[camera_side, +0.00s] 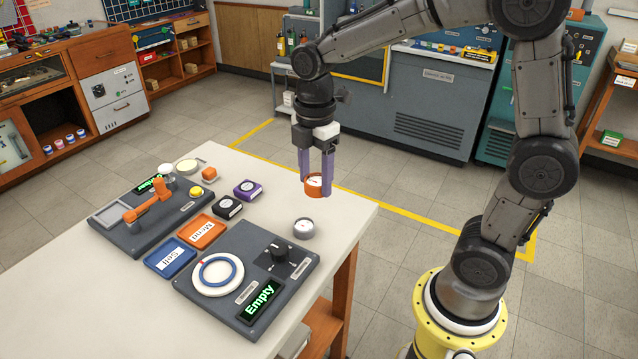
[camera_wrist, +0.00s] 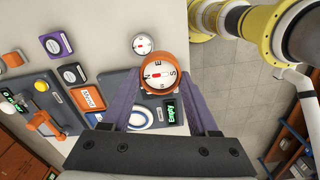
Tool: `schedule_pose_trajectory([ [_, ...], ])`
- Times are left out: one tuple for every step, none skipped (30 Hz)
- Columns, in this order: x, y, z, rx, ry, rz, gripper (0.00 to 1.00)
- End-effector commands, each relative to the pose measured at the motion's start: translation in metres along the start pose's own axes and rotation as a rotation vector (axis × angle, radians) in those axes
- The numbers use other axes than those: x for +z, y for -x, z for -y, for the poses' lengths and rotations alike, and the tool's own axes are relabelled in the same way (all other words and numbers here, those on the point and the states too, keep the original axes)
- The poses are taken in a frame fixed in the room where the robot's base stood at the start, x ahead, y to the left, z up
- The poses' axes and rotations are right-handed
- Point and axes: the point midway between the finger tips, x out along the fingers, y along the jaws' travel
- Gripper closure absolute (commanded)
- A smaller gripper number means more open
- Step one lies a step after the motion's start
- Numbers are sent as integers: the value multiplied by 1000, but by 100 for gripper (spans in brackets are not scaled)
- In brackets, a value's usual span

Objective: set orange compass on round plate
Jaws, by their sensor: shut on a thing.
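The orange compass (camera_side: 314,187) has a white dial and is held between the purple fingers of my gripper (camera_side: 315,182), above the table's right part. In the wrist view the compass (camera_wrist: 158,72) faces the camera, with its letters and needle showing, and my gripper (camera_wrist: 160,82) is shut on its sides. A white round plate (camera_side: 207,288) with a blue ring and a red mark lies on the front dark panel, lower and to the left of the compass. In the wrist view the plate (camera_wrist: 140,119) is partly hidden by my gripper.
A grey compass (camera_side: 304,229) stands on the table (camera_side: 347,207) below my gripper. A black knob (camera_side: 279,251) and an "Empty" display (camera_side: 261,300) share the front panel. Blue (camera_side: 170,257) and orange (camera_side: 201,232) trays, purple (camera_side: 248,189) and black (camera_side: 227,208) boxes, and another panel lie further left.

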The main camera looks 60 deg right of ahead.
Motion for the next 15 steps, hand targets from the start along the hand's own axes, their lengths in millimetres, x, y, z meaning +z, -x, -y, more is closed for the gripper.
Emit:
schedule_pose_trajectory([
  [-11, 2, -13, 0, 6, 0, 96],
  [-18, 3, -20, -2, 9, 0, 96],
  [-30, 4, -29, -2, 21, 0, 96],
  [-40, 3, -36, -2, 31, 0, 96],
  [-51, 3, -42, -3, 42, 0, 96],
  [-66, 1, -50, -4, 61, 1, 96],
  [-78, 0, -55, -3, 74, 1, 96],
  [-91, -2, -59, -2, 90, 0, 96],
  [-108, -6, -64, -3, 113, 1, 96],
  [-120, -9, -66, -3, 131, 1, 96],
  [-132, -12, -68, -3, 147, 1, 96],
  [-147, -17, -69, -3, 170, 1, 96],
  [-157, -20, -69, -4, 188, 1, 96],
  [-167, -24, -69, -3, 206, 1, 96],
  [-178, -29, -67, -4, 228, 1, 96],
])
